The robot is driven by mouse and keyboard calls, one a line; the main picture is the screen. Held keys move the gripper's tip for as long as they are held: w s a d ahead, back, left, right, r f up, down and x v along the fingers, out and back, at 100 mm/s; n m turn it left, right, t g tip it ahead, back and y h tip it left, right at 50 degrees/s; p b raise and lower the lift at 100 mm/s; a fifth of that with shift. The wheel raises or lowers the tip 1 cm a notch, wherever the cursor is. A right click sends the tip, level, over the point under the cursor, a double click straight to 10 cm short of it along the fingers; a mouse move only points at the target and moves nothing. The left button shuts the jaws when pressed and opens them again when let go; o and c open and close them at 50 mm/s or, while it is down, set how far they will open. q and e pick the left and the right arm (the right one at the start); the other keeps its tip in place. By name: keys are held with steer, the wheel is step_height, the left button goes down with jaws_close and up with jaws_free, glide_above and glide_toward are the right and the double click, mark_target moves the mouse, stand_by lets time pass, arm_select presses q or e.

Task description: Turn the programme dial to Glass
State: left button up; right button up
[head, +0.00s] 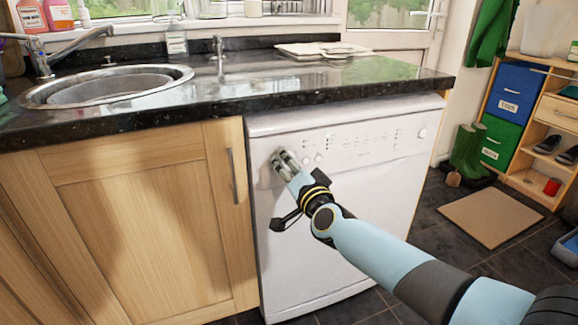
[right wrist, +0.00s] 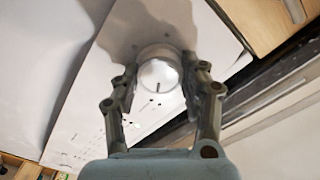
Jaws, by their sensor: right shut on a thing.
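The white dishwasher (head: 345,210) stands under the black worktop, with a control panel (head: 365,142) along its top front. My right gripper (head: 283,158) is at the left end of that panel, over the programme dial. In the right wrist view the round white dial (right wrist: 160,76) sits between the two fingers of the right gripper (right wrist: 160,82), which is shut on it. A short dark mark shows on the dial's face, toward the gripper's palm. The printed programme names, Glass among them, are too small to read. My left gripper is in neither view.
A steel sink (head: 107,88) is set in the worktop (head: 300,75) at the left. A wooden cupboard door (head: 140,225) with a metal handle adjoins the dishwasher. Green boots (head: 468,150), a shelf unit and a mat (head: 490,218) are at the right. Tiled floor is open before them.

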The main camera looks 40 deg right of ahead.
stand_by(0.4)
steer(key=o, duration=1.2)
steer(key=shift+c, duration=0.2)
steer(key=shift+s, duration=0.1)
steer(key=v, duration=1.2)
